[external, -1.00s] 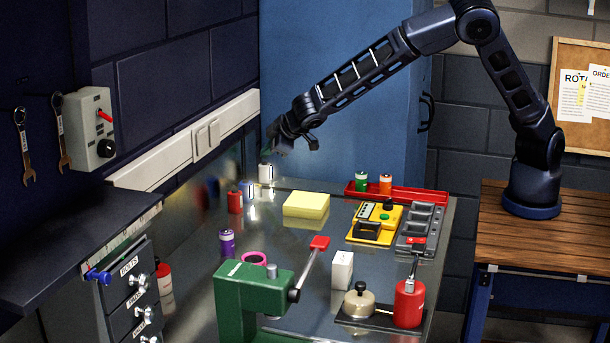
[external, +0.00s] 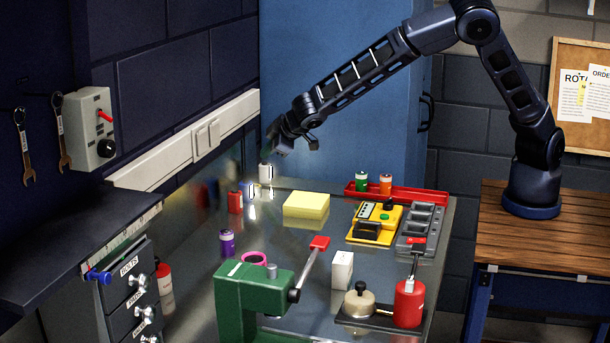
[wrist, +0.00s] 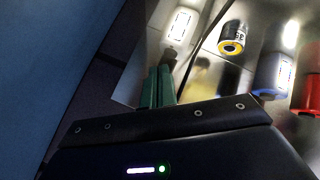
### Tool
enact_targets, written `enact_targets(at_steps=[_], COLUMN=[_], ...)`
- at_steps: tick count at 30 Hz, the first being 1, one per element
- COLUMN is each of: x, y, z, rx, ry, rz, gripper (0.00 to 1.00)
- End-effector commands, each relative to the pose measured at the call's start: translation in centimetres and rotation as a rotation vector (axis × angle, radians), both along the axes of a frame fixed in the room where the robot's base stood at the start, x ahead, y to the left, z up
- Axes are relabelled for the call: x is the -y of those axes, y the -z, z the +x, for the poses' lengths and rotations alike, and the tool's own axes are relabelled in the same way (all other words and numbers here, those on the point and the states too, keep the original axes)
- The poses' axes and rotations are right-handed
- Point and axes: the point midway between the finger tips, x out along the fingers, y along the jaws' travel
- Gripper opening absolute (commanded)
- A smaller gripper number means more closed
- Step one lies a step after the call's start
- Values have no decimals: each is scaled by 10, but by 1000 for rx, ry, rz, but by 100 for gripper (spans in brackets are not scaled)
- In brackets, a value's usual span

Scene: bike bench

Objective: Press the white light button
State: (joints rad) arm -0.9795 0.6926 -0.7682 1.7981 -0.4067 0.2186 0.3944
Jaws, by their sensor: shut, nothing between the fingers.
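A white double switch plate (external: 207,136) sits on the pale trunking along the left wall. I cannot tell whether it is the white light button, and no other clear light button shows. My gripper (external: 272,150) is shut and empty. It points down at the far left corner of the bench, right of the switch plate and apart from it, above a small white cylinder (external: 265,174).
A yellow and black cell (wrist: 232,38), a blue one (wrist: 270,75) and a red one (wrist: 308,95) stand close to the fingers. A blue cabinet (external: 340,90) stands behind.

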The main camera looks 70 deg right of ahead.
Motion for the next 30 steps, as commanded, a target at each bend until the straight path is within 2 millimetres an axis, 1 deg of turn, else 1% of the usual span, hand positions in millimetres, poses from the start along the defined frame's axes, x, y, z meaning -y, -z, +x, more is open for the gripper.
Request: enact_targets(at_steps=[11, 21, 30], x=[0, 0, 0], y=[0, 8, 9], z=[0, 0, 0], rx=[0, -1, 0], ry=[0, 1, 0], rz=[0, 0, 0], gripper=[0, 0, 0])
